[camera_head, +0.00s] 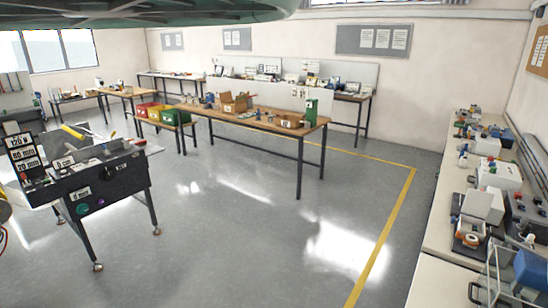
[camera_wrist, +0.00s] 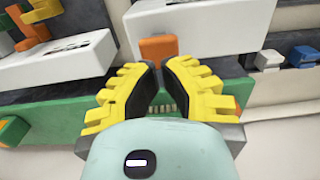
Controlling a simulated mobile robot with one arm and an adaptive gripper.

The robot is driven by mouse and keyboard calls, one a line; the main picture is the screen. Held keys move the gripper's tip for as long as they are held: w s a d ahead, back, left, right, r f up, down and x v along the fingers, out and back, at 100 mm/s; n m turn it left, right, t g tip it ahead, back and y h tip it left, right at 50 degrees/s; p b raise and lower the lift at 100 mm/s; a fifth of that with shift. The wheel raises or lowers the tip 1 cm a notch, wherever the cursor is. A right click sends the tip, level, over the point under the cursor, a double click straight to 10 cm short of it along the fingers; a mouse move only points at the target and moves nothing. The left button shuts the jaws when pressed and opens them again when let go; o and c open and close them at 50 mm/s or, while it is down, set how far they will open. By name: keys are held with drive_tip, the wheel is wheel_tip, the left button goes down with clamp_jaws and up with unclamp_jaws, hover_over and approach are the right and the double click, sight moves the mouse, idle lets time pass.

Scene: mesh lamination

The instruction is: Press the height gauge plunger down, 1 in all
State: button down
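In the wrist view my gripper (camera_wrist: 161,70) has two ribbed yellow fingers with black inner faces. They lean together towards their tips, which are close to each other. I cannot tell whether the tips touch. An orange block (camera_wrist: 158,48) shows just past the tips, against a white unit. I cannot tell whether it is touched, or whether it is the plunger. I cannot identify the height gauge plunger in either view. My gripper is not visible in the head view. A black machine (camera_head: 118,179) with white labels stands at the left there.
In the wrist view, a green base (camera_wrist: 60,118) lies under the fingers, with white units and blue blocks (camera_wrist: 302,56) around. In the head view, a bench (camera_head: 432,240) crowded with small devices runs along the right. A wooden table (camera_head: 260,113) stands mid-room. The grey floor between is clear.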

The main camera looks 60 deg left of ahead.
idle(0.3)
drive_tip(key=shift+f+b, duration=1.5)
drive_tip(key=shift+b, duration=0.25)
drive_tip(key=shift+f, duration=0.15)
drive_tip(key=shift+f+b, duration=1.4)
drive_tip(key=shift+b, duration=0.25)
drive_tip(key=shift+r, duration=0.1)
drive_tip(key=shift+r+p, duration=2.1)
drive_tip(key=shift+r, duration=1.9)
